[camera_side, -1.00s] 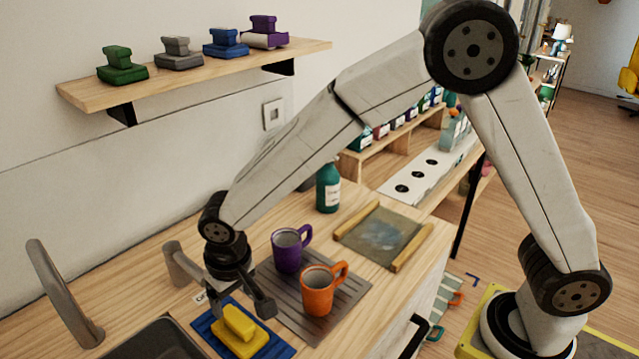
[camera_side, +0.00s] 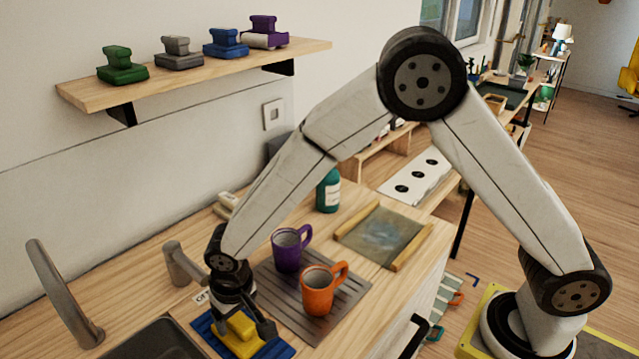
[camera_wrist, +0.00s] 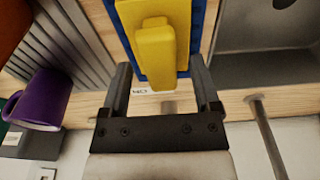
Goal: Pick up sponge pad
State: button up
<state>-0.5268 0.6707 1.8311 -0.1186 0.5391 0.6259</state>
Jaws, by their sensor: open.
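The yellow sponge pad (camera_side: 240,334), a flat pad with a raised grip on top, lies on a blue mat (camera_side: 206,325) beside the sink. In the wrist view the pad (camera_wrist: 181,20) shows its grip running lengthwise, with the blue mat (camera_wrist: 197,28) along its edges. My gripper (camera_side: 247,326) is low over the pad and hides part of it in the side view. In the wrist view my open gripper (camera_wrist: 165,88) has one finger on each side of the grip's near end, with clear gaps. Nothing is held.
A purple mug (camera_side: 287,250) and an orange mug (camera_side: 317,292) stand on a ribbed drying mat (camera_side: 345,297) close to the right. The sink (camera_side: 157,342) and faucets (camera_side: 182,265) are at the left. A green bottle (camera_side: 328,192) and a framed tray (camera_side: 383,234) stand farther back.

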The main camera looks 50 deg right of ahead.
jog(key=shift+w+f, duration=0.1)
jog(key=shift+f, duration=0.8)
grip_shut()
